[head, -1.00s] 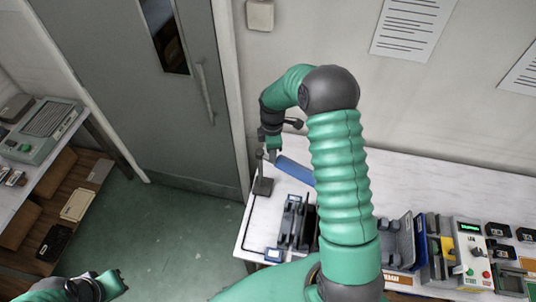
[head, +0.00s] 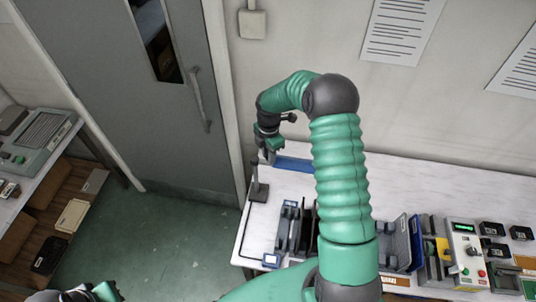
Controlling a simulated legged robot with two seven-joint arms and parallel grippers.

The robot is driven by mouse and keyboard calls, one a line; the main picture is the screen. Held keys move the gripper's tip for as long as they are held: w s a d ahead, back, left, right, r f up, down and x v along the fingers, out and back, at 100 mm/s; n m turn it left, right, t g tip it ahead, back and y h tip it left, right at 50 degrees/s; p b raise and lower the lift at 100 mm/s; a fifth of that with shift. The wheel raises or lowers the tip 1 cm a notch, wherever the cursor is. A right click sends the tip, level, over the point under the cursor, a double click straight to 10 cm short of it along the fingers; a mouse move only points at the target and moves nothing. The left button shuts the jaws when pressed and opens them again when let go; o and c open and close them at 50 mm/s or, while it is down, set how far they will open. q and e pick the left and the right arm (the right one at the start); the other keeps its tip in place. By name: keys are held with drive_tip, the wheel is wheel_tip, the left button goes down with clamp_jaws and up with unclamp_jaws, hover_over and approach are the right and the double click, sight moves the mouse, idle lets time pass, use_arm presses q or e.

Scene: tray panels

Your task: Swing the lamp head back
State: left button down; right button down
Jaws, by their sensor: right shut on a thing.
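The lamp stands at the left end of the white table. Its dark base and post (head: 259,189) are upright, and its long blue head (head: 294,164) reaches right from near the post top, until my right arm hides its far end. My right gripper (head: 269,157) is shut on the lamp head near the post; its fingertips are small and partly hidden. My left gripper (head: 95,294) is only partly in view at the bottom left edge, far from the lamp, and its jaws are not clear.
Dark upright holders (head: 291,228) stand on the table in front of the lamp. Devices with a control box (head: 466,243) line the table's right part. A grey door (head: 130,110) is at the back left, and a shelf unit (head: 50,180) at far left. The table's back strip is clear.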

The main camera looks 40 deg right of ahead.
drive_tip(key=shift+w+d+r, duration=0.2)
drive_tip(key=shift+d, duration=0.05)
drive_tip(key=c, duration=1.5)
unclamp_jaws()
drive_tip(key=shift+o, duration=1.2)
drive_tip(key=shift+s+f, duration=0.1)
drive_tip(key=shift+f, duration=0.05)
wheel_tip(320, 180, up, 17)
drive_tip(key=b, duration=0.4)
drive_tip(key=shift+f, duration=0.15)
drive_tip(key=shift+d, duration=0.15)
